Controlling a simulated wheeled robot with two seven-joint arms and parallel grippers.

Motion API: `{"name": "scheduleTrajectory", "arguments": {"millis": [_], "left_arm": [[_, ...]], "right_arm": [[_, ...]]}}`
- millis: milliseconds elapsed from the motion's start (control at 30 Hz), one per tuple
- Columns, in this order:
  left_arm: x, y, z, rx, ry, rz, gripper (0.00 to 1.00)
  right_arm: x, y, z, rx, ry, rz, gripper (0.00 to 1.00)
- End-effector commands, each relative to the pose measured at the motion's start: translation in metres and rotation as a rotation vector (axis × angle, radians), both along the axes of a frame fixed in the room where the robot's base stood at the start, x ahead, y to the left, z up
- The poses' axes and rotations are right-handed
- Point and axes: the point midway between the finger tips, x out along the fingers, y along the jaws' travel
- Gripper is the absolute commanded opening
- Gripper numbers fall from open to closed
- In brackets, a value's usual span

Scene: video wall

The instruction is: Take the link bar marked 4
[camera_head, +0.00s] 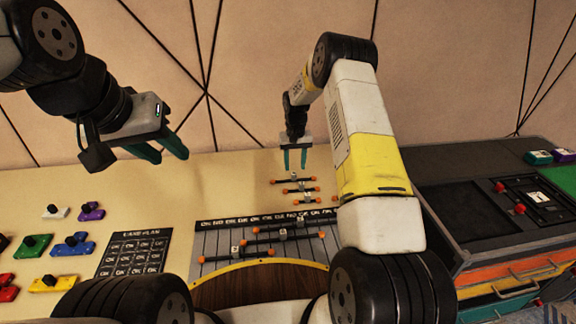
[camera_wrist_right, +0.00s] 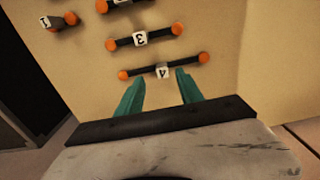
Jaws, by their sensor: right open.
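The link bar marked 4 (camera_wrist_right: 163,72) is dark with orange ball ends and a white number cube. In the right wrist view it lies just beyond my right gripper's fingertips, across the gap between them. My right gripper (camera_head: 295,160) is open and empty, pointing down above the far end of a short row of bars in the head view. The bar marked 3 (camera_wrist_right: 140,39) lies beyond bar 4. The bar marked 1 (camera_wrist_right: 47,22) is off to the left. My left gripper (camera_head: 163,149) is open and empty, raised over the left of the table.
A slatted rack (camera_head: 215,243) holds longer bars in front of the row. Coloured knobbed blocks (camera_head: 70,244) and a dark label board (camera_head: 134,253) are at left. A dark cabinet (camera_head: 465,210) stands at right.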

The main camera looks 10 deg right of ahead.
Motion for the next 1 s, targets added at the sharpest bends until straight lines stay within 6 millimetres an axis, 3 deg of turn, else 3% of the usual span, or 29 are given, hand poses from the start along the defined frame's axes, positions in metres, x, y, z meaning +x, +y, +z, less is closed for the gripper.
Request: {"name": "scheduleTrajectory", "arguments": {"millis": [300, 567, 800, 1000], "left_arm": [[0.0, 0.0, 0.0, 0.0, 0.0, 0.0, 0.36], [0.0, 0.0, 0.0, 0.0, 0.0, 0.0, 0.36], [0.0, 0.0, 0.0, 0.0, 0.0, 0.0, 0.36], [0.0, 0.0, 0.0, 0.0, 0.0, 0.0, 0.36]], "right_arm": [[-0.001, 0.004, -0.043, 0.001, 0.001, -0.001, 0.44], [0.0, 0.004, -0.048, 0.0, -0.002, -0.001, 0.44], [0.0, 0.004, -0.048, 0.001, -0.001, -0.001, 0.0], [0.0, 0.004, -0.048, 0.001, -0.001, -0.001, 0.0]]}}
